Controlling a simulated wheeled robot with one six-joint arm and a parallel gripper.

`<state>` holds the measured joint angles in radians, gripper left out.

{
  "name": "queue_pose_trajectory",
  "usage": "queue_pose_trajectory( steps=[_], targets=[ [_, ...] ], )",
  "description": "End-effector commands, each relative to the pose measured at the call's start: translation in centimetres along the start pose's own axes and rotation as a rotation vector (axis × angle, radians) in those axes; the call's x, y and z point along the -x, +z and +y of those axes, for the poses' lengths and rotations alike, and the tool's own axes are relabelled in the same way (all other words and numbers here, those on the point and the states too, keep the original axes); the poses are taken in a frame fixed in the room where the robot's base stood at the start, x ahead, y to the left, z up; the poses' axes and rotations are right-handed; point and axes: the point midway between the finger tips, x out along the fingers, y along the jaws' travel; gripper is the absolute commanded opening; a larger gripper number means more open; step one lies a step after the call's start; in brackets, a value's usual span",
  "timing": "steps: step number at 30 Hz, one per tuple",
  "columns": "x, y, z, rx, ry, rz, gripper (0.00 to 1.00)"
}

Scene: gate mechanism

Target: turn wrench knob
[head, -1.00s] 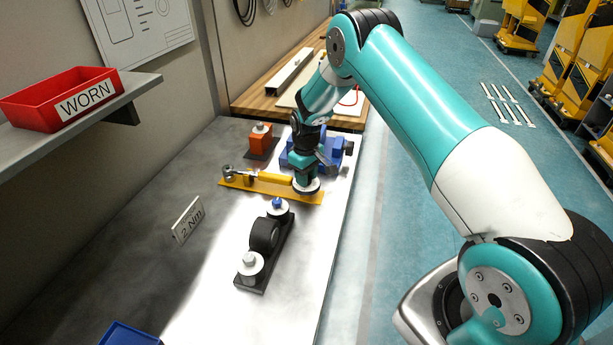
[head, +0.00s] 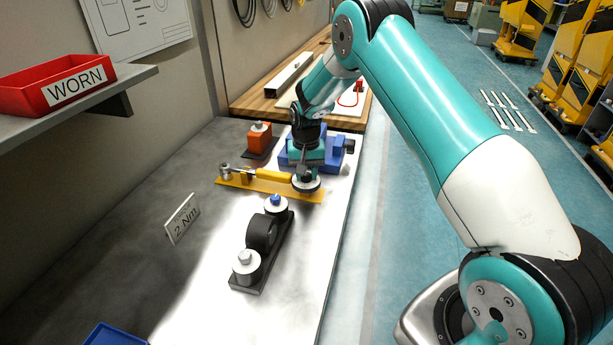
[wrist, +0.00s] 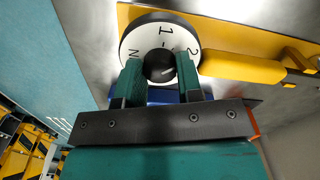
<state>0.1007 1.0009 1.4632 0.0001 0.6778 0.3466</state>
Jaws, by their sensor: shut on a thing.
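The wrench (head: 265,176) with a yellow handle lies on a yellow plate (head: 240,184) on the metal bench. Its knob end has a white dial (wrist: 135,43) with the marks 1, 2 and N, and a dark round knob (wrist: 159,66) in the middle. My gripper (wrist: 158,70) has its two green fingers shut on the dark knob, one on each side. In the head view my gripper (head: 306,176) stands over the right end of the wrench.
A black fixture (head: 262,235) with a roller stands in front of the wrench. A blue vise-like block (head: 335,150) and an orange block (head: 260,136) are behind it. A "2 Nm" sign (head: 182,217) stands left. A red WORN bin (head: 60,88) sits on a shelf.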

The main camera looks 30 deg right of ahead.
Motion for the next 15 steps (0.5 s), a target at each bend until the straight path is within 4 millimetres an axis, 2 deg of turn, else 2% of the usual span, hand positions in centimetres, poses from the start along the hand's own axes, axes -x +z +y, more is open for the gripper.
queue_pose_trajectory(
  steps=[6, 15],
  targets=[
    [-0.01, -0.04, -0.04, -0.122, -0.001, 0.002, 0.10],
    [0.05, -0.04, -0.03, -0.202, -0.001, 0.001, 0.10]
  ],
)
